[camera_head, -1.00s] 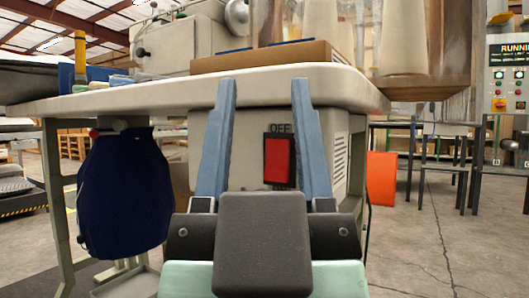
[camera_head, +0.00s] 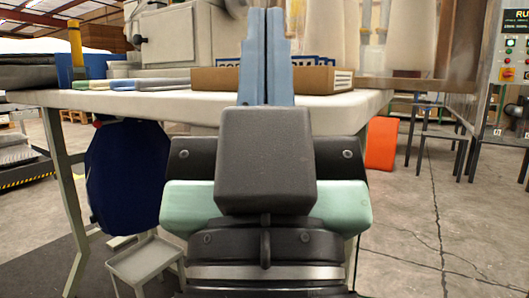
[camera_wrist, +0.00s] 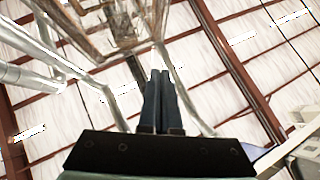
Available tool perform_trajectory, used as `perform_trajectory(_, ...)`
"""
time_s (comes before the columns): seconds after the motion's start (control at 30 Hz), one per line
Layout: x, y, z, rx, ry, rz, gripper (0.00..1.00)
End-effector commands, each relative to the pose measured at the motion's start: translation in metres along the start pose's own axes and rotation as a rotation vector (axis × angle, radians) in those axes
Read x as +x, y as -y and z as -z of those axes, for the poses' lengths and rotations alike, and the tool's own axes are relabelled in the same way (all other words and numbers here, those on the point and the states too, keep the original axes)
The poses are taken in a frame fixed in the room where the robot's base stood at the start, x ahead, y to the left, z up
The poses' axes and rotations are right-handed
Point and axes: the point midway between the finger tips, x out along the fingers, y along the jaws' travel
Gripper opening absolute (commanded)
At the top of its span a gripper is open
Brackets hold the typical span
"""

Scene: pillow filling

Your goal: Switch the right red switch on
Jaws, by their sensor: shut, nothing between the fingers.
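My gripper (camera_head: 266,57) stands in the middle of the head view, pointing up, with its two blue fingers closed together and nothing between them. Its fingertips reach above the white tabletop edge. The red switch is not visible now; my gripper and its wrist body cover the part of the table's underside where it showed before. In the wrist view, the closed fingers (camera_wrist: 160,100) point up toward the roof, and no switch is in that view.
A white table (camera_head: 160,103) holds a cardboard box (camera_head: 325,80) and several flat folded pieces. A dark blue bag (camera_head: 127,175) hangs under its left side. An orange object (camera_head: 381,144) is at the right. A control panel (camera_head: 515,75) stands far right.

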Motion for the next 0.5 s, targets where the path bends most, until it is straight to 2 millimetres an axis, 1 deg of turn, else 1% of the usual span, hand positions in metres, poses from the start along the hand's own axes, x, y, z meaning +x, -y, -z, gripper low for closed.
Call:
perform_trajectory(0.03, 0.019, 0.0, 0.017, 0.001, 0.003, 0.0, 0.0)
perform_trajectory(0.1, 0.031, 0.0, 0.028, 0.001, 0.006, 0.0, 0.0)
perform_trajectory(0.3, 0.066, 0.0, 0.054, 0.002, 0.025, 0.0, 0.0)
perform_trajectory(0.5, 0.101, 0.0, 0.076, 0.003, 0.062, 0.001, 0.0)
